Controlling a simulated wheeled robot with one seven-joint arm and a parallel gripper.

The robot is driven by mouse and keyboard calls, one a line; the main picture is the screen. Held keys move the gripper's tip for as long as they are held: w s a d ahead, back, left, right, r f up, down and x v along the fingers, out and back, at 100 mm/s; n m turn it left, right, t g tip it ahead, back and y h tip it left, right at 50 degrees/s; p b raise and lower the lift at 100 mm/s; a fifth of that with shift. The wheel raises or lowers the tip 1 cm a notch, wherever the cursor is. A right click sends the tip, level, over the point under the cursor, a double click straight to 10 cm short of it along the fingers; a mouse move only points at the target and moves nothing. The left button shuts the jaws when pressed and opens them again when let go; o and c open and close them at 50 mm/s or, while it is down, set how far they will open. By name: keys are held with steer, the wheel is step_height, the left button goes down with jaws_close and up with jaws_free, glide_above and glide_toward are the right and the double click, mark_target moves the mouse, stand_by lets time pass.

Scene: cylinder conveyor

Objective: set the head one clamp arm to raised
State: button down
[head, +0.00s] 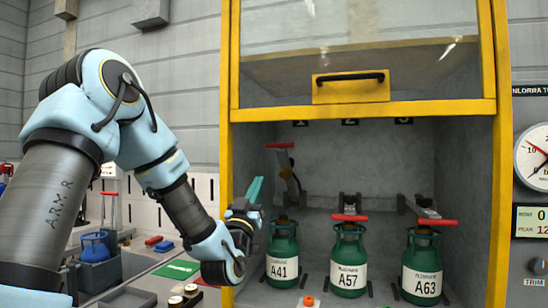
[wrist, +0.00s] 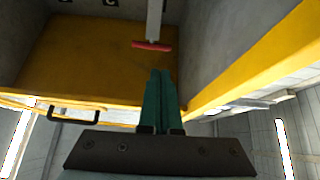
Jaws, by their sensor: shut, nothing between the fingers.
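Head one's clamp arm (head: 291,172) is at the left inside the yellow-framed bay. It stands up above green cylinder A41 (head: 283,248), with its red crossbar (head: 280,145) high and clear of the cylinder top. The red crossbar also shows in the wrist view (wrist: 152,45), just beyond my fingertips. My gripper (head: 258,180) has teal fingers, shut and empty, at the left side of the bay opening. In the wrist view the fingers (wrist: 161,72) are together, with a small gap in the picture between them and the bar.
The clamp arms over A57 (head: 348,262) and A63 (head: 423,270) are down, their red crossbars (head: 350,217) (head: 437,221) at the cylinder tops. The yellow frame post (head: 226,120) stands beside my arm. A glass sash with a black handle (head: 350,77) hangs above the opening.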

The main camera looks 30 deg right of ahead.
steer(key=p+x, duration=0.6)
steer(key=x, duration=0.7)
steer(key=shift+a+r, duration=0.1)
steer(key=shift+r, duration=0.15)
steer(key=shift+w+d+r, duration=0.15)
steer(key=shift+w+d, duration=0.1)
steer(key=shift+d, duration=0.05)
